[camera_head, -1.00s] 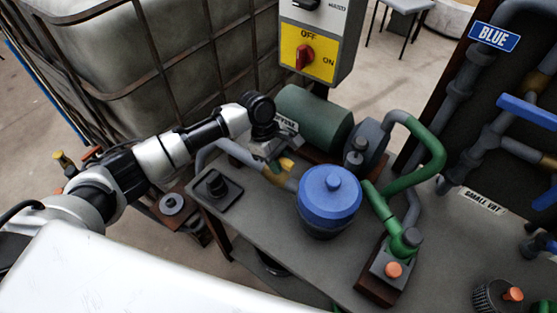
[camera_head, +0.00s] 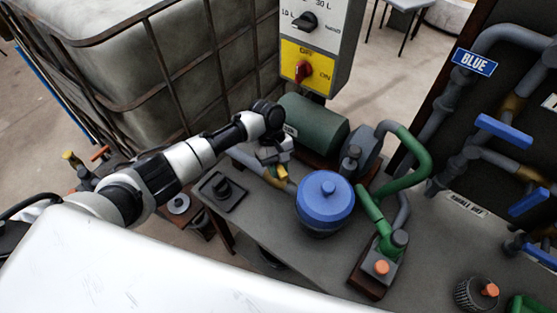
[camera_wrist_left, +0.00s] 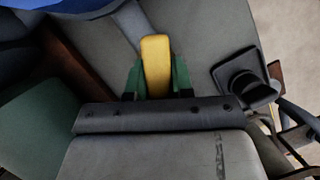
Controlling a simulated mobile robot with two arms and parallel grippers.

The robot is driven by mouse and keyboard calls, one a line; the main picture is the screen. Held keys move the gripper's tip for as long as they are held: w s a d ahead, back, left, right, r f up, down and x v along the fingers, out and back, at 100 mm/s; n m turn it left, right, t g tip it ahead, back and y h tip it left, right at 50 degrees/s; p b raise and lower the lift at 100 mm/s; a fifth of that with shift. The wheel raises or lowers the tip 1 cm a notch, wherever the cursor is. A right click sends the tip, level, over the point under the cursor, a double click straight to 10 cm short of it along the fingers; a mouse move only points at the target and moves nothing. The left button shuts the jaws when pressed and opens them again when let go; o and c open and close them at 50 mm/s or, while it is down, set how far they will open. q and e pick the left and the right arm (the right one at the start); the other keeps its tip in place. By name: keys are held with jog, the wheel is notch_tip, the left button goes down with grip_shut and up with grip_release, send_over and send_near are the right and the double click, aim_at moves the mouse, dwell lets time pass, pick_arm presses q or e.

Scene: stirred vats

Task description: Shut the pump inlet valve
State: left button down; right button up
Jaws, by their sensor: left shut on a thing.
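The pump inlet valve has a yellow handle (camera_head: 284,173), on the grey pipe (camera_head: 246,159) left of the blue-lidded pot (camera_head: 325,200). My left gripper (camera_head: 277,160) reaches over the pipe from the left and is shut on this handle. In the left wrist view the yellow handle (camera_wrist_left: 156,66) stands between the green fingertips of my left gripper (camera_wrist_left: 157,80). The valve body is mostly hidden by the gripper in the head view. My right gripper is not in view.
A green motor (camera_head: 313,126) lies just behind the gripper, below a switch box (camera_head: 318,45) with a red knob. A black square fitting (camera_head: 222,190) sits on the bench to the left. A caged tank (camera_head: 150,80) stands behind the arm. Green pipes (camera_head: 410,170) rise at the right.

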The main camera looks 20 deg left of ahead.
pick_arm(q)
jog(key=m+y+p, duration=0.1)
jog(key=m, duration=0.2)
jog(key=shift+s+r+g, duration=0.1)
jog(key=shift+g, duration=0.2)
jog(key=m+y, duration=0.1)
jog(key=m, duration=0.2)
jog(key=shift+a+m+g+p, duration=0.15)
jog(key=shift+m+g+p, duration=0.15)
jog(key=shift+p, duration=0.05)
jog(key=m+y, duration=0.1)
jog(key=m, duration=0.2)
jog(key=m+y+p, duration=0.1)
jog(key=m, duration=0.2)
jog(key=shift+a+y, duration=0.2)
jog(key=shift+y, duration=0.1)
jog(key=c, duration=1)
grip_release()
jog(key=b+v, duration=0.1)
jog(key=v, duration=0.9)
jog(key=shift+r, duration=0.4)
